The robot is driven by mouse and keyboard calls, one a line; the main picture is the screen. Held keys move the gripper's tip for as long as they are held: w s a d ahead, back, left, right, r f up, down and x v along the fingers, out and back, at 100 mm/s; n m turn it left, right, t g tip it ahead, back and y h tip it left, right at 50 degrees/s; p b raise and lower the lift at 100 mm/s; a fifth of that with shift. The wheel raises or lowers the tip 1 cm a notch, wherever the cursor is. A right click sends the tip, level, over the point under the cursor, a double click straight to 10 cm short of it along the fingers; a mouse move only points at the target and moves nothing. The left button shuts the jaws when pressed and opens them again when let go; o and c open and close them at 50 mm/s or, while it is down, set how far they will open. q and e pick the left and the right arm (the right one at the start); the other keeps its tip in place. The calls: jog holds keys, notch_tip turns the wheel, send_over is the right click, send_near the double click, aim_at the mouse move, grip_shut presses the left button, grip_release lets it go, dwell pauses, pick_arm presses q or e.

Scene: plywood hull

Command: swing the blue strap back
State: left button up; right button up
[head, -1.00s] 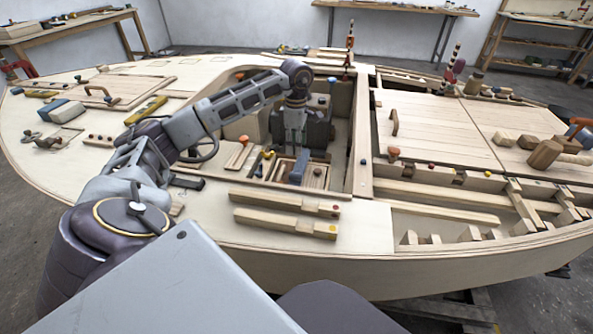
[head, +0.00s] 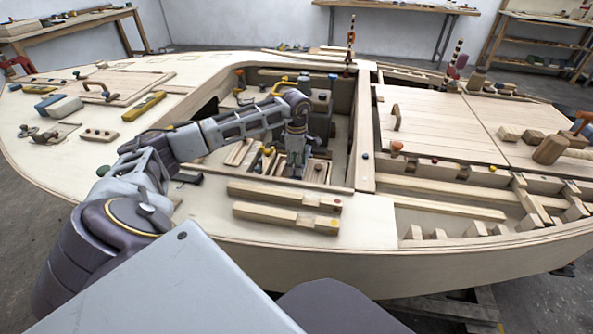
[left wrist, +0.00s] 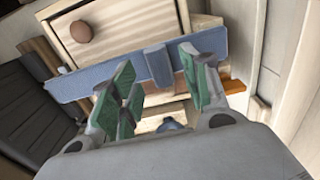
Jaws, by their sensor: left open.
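The blue strap (left wrist: 92,83) shows in the left wrist view as a flat bar lying across a pale wooden front with a round brown knob (left wrist: 81,31). A raised blue tab (left wrist: 158,64) stands out from the strap near its middle. My left gripper (left wrist: 160,72) is open, with green-padded fingers on either side of the tab; I cannot tell whether they touch it. In the head view my left gripper (head: 294,172) points down into the hull's cockpit and hides the strap there. My right gripper is not in view.
Two wooden bars (head: 285,217) lie on the deck in front of the cockpit. The cockpit's right wall (head: 364,150) rises close to my gripper. A dark boxy unit (head: 320,112) stands behind it. Small knobs and blocks are spread over the deck.

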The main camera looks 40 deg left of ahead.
pick_arm(q)
jog(key=shift+f, duration=1.35)
jog(key=shift+c, duration=0.2)
grip_shut()
